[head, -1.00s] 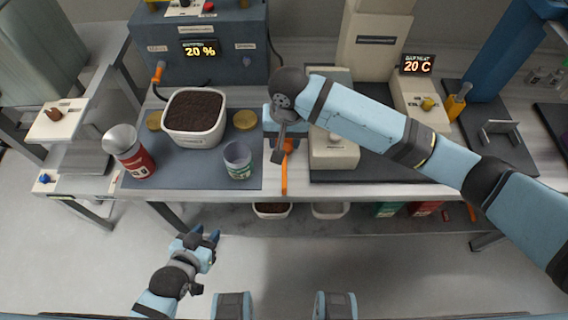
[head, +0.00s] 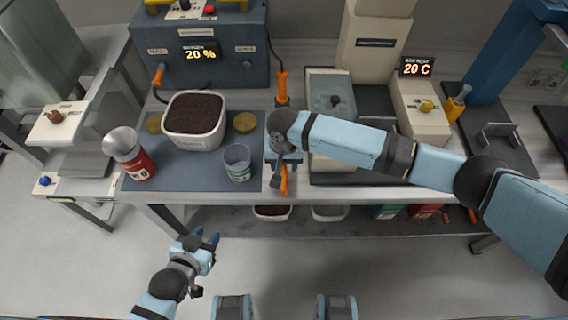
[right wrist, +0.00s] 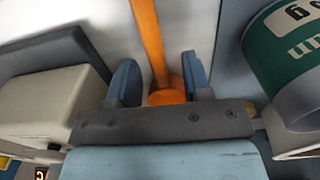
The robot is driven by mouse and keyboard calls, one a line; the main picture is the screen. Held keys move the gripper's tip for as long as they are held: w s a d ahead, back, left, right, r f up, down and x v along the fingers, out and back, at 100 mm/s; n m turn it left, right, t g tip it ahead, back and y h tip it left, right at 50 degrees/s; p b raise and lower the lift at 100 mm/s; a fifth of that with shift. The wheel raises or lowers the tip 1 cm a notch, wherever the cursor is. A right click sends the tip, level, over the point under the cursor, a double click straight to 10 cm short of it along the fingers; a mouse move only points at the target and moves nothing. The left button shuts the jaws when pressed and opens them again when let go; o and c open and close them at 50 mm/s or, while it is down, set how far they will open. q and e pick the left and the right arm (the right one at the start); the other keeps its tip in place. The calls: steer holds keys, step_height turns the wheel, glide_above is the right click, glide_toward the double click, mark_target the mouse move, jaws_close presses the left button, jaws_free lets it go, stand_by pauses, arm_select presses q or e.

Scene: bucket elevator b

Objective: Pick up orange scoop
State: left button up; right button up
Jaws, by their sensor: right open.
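The orange scoop (head: 284,182) lies in the gap between the two dark mats, with its thin handle at the table's front edge. In the head view, my right gripper (head: 283,157) covers most of it. In the right wrist view, the scoop (right wrist: 149,35) runs down to a rounded orange part between the fingers of my right gripper (right wrist: 160,82). Those fingers stand apart, one on each side, with gaps to the orange. My left gripper (head: 206,240) is open and empty, low in front of the table.
A grey-green cup (head: 237,162) stands close left of my right gripper, and a beige machine (head: 333,100) stands to its right. A white soil tub (head: 194,122) and red can (head: 136,160) are further left. An orange-handled item (head: 281,87) stands behind.

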steer(key=shift+f, duration=0.85)
jaws_close()
step_height(320, 180, up, 20)
